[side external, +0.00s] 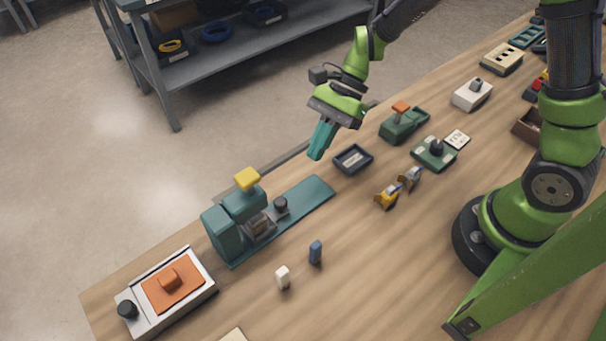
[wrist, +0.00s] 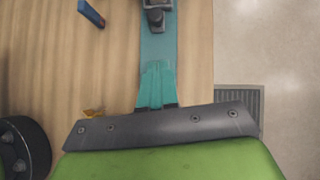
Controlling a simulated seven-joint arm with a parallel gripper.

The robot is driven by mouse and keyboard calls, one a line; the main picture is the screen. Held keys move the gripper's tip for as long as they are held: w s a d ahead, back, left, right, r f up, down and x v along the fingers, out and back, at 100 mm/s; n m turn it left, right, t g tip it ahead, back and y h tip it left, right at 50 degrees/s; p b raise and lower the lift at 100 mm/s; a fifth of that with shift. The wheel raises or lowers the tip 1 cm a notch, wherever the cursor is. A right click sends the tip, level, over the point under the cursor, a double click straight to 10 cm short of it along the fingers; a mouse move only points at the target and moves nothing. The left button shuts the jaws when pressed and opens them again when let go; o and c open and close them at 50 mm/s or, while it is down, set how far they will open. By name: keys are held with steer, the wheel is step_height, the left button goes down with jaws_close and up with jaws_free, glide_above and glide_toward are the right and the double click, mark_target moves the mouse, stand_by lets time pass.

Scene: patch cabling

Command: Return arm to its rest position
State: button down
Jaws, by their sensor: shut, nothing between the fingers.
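My gripper (side external: 319,143) hangs in the air near the far edge of the wooden bench in the side external view, above and beside a small dark tray. Its teal fingers are together and hold nothing. In the wrist view, the shut fingers (wrist: 156,84) show over the end of a teal base strip (wrist: 158,47). That strip belongs to the teal press-like device (side external: 228,222) with a yellow knob, which stands apart from my gripper to its lower left in the side external view.
Small blue (side external: 315,252) and white (side external: 283,277) pieces stand on the bench. An orange-topped box (side external: 172,288) is at lower left.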

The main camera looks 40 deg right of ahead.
steer(key=s+d+r+n+t+h, duration=0.3)
steer(key=s+d+r+n+t, duration=0.1)
steer(key=r, duration=0.4)
steer(key=s+d+r+n+t+h, duration=0.3)
steer(key=s+d+r+n, duration=0.3)
steer(key=d+r+n, duration=0.2)
steer(key=shift+d+r+t, duration=0.15)
steer(key=shift+r+t, duration=0.25)
steer(key=shift+t, duration=0.3)
